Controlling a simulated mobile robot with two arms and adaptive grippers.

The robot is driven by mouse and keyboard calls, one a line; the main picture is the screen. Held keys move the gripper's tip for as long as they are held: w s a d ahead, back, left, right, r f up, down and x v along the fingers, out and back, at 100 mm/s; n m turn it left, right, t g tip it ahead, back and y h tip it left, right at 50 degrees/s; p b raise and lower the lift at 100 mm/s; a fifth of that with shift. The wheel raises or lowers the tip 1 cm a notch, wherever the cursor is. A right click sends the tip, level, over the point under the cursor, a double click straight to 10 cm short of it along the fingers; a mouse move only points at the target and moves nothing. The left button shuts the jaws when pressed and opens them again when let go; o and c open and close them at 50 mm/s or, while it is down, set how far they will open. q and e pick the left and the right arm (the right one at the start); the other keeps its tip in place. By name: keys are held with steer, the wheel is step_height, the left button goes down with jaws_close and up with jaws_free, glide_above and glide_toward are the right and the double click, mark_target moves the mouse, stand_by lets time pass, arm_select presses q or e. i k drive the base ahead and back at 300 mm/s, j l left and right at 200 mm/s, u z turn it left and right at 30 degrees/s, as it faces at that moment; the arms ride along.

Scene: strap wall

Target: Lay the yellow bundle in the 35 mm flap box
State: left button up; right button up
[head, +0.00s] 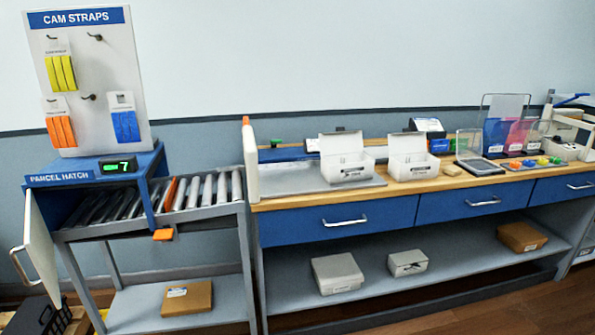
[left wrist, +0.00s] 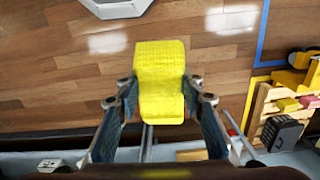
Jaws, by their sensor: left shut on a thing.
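The yellow bundle (left wrist: 160,75) is in the left wrist view, clamped between the two fingers of my left gripper (left wrist: 160,92), with wooden floor behind it. Neither gripper shows in the head view. Two white flap boxes stand on the bench with their lids raised: a left one (head: 346,172) and a right one (head: 413,168). Their front labels are too small to read, so I cannot tell which is the 35 mm one. Their insides are mostly hidden by their front walls.
A cam straps board (head: 90,120) with yellow, orange and blue straps stands above the parcel hatch (head: 100,172) and roller conveyor (head: 205,190). A grey tray (head: 290,180) lies beside the left box. Coloured items crowd the bench's right end. Closed cartons sit on the lower shelf (head: 440,260).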

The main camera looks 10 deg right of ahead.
mark_target(347, 176)
steer(key=i+l+u, duration=0.15)
steer(key=l, duration=0.2)
steer(key=i+l+u, duration=0.1)
steer(key=l, duration=0.3)
steer(key=i+l+u, duration=0.15)
steer(key=l, duration=0.25)
steer(key=i+l+u, duration=0.15)
steer(key=l, duration=0.3)
steer(key=i+l+u, duration=0.1)
steer(key=l, duration=0.3)
steer(key=i+l+u, duration=0.15)
steer(key=l, duration=0.3)
